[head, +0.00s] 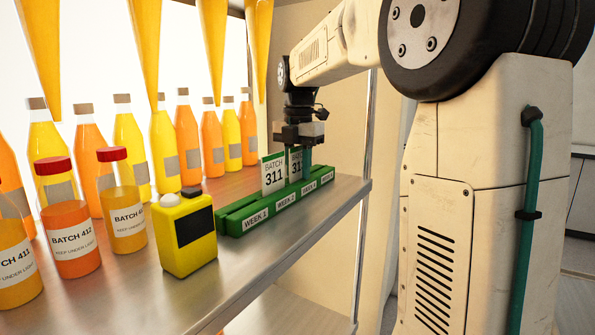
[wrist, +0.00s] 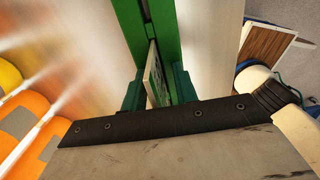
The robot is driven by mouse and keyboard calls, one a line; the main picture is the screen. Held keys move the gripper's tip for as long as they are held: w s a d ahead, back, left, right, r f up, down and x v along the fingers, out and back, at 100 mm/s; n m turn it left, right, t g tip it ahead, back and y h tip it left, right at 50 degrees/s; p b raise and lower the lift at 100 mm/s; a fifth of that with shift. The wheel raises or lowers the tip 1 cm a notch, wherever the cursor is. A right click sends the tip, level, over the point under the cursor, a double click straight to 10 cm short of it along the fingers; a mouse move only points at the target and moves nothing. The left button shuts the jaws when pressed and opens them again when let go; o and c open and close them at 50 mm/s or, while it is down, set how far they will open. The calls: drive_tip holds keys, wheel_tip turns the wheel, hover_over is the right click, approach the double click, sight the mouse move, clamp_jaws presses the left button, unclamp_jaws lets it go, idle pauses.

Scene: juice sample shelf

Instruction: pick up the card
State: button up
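In the wrist view one card (wrist: 154,82) stands between the two green fingers of my gripper (wrist: 158,88). The fingers are apart, with a gap showing on the left side of the card. On its right side I cannot tell whether a finger touches it.
The green rack (head: 258,218) has "WEEK" labels and sits on a metal shelf (head: 325,218), near its front edge. A yellow device (head: 186,245) stands left of the rack. Red-capped jars (head: 70,235) stand farther left, with a row of juice bottles (head: 186,140) behind.

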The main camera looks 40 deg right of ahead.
clamp_jaws()
